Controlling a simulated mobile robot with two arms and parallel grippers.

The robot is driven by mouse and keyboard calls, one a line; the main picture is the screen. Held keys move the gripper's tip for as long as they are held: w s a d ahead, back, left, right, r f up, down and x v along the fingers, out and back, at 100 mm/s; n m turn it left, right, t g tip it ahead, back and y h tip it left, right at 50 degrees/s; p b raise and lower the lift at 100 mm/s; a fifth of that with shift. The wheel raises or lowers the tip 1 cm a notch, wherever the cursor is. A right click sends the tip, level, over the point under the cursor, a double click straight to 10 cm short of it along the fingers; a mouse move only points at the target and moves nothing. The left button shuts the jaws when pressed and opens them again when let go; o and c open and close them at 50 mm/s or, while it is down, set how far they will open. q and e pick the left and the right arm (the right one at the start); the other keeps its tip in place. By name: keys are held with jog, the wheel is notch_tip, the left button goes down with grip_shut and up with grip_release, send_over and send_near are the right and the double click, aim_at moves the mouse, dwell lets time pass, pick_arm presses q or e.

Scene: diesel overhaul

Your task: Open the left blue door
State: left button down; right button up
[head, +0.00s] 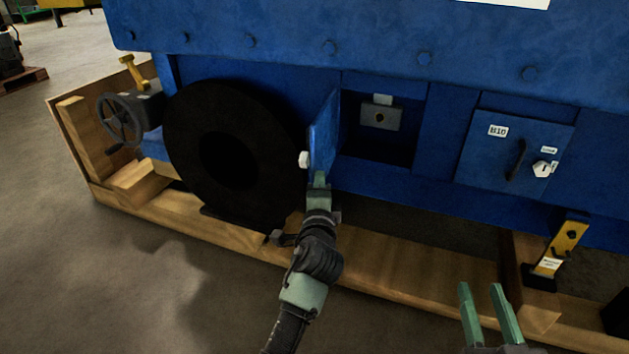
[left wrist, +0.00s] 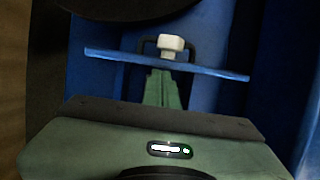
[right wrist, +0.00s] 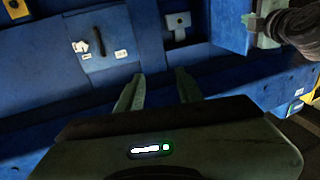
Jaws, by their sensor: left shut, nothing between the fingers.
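The left blue door (head: 323,132) stands swung out from its opening, seen nearly edge-on in the head view, with a white knob (head: 304,159) on its outer face. Behind it the compartment (head: 378,146) is exposed, with a grey latch box inside. My left gripper (head: 319,180) is shut and empty, its fingertips at the door's lower inner side. In the left wrist view the door (left wrist: 165,63) crosses just beyond the closed fingers (left wrist: 165,88); contact is hard to tell. My right gripper (head: 482,290) is open and empty, low in front of the machine.
A second blue door (head: 513,150) marked B10, with a black handle and white knob, is closed at right. A large black disc (head: 235,138) and a handwheel (head: 120,118) are at left. A wooden skid (head: 400,277) runs along the base. Floor (head: 150,290) in front is clear.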

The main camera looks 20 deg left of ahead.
jog(key=shift+d, duration=0.1)
